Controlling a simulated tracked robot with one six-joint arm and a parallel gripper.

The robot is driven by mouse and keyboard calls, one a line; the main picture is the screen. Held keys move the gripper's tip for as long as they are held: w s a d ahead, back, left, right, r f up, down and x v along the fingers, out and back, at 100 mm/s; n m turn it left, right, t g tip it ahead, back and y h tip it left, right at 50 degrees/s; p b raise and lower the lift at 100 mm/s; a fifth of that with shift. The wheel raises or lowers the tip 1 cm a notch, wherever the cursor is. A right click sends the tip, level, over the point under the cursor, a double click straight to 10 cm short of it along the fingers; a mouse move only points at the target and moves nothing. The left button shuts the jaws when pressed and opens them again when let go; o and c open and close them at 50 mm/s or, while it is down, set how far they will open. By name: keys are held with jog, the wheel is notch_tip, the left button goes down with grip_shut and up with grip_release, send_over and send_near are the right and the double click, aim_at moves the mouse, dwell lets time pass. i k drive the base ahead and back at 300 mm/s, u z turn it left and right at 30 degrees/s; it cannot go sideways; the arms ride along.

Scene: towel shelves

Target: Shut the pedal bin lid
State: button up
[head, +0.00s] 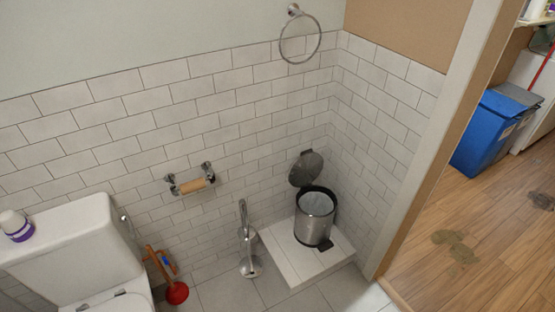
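The pedal bin (315,222) is a small steel cylinder with a dark rim and a pale liner inside. It stands upright on a low white tiled step in the corner. Its dark grey lid (306,168) is open, tilted up and back toward the wall behind the bin. A black pedal (324,245) sticks out at the bin's front foot. My gripper is not in view.
A toilet (75,250) stands at the left, with a red plunger (177,292) and a chrome brush stand (249,265) beside it. The tiled step (290,264) edges the bin. Right of the door frame, a blue bin (487,132) stands on wooden floor.

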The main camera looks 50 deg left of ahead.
aim_at(307, 168)
jog(key=z, duration=0.1)
jog(key=i, duration=0.65)
